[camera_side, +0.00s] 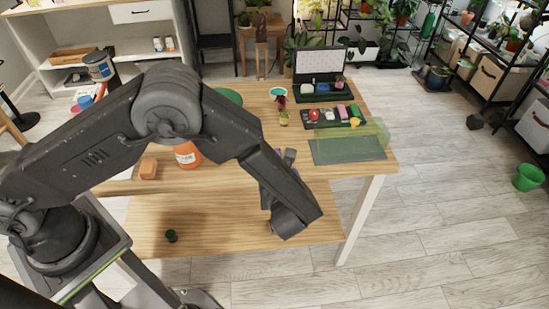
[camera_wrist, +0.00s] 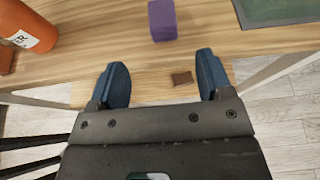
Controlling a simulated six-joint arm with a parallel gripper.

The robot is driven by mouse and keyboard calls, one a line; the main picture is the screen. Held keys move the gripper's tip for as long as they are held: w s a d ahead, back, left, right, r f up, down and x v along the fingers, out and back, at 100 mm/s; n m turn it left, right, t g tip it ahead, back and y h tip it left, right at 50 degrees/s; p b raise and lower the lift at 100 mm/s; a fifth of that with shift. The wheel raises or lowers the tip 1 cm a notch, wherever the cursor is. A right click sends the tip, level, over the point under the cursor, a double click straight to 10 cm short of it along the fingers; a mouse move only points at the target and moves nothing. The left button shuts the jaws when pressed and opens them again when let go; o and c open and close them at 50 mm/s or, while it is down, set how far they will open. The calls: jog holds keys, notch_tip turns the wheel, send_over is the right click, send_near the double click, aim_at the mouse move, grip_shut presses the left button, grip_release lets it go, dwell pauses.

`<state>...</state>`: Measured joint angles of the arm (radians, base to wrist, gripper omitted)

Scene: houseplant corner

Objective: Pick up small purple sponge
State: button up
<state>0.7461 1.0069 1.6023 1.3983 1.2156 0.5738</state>
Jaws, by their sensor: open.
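The small purple sponge (camera_wrist: 162,20) is a purple block on the wooden table (camera_wrist: 90,38), near its edge, at the top of the wrist view. In the side view my lower arm hangs over the table's front edge.
An orange bottle (camera_wrist: 28,26) stands at the left; it also shows in the side view (camera_side: 187,155). An orange block (camera_side: 148,168) lies beside it. A green mat (camera_wrist: 280,9) is at the right. A dark tray (camera_side: 308,125) holds colourful items. A lower shelf (camera_side: 215,222) carries a small dark green pot (camera_side: 171,236).

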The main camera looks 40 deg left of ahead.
jog(key=x, duration=1)
jog(key=shift+w, duration=0.2)
jog(key=shift+d, duration=0.1)
jog(key=shift+c, duration=0.2)
jog(key=c, duration=1)
jog(key=shift+o, duration=0.2)
jog(key=shift+r, duration=0.15)
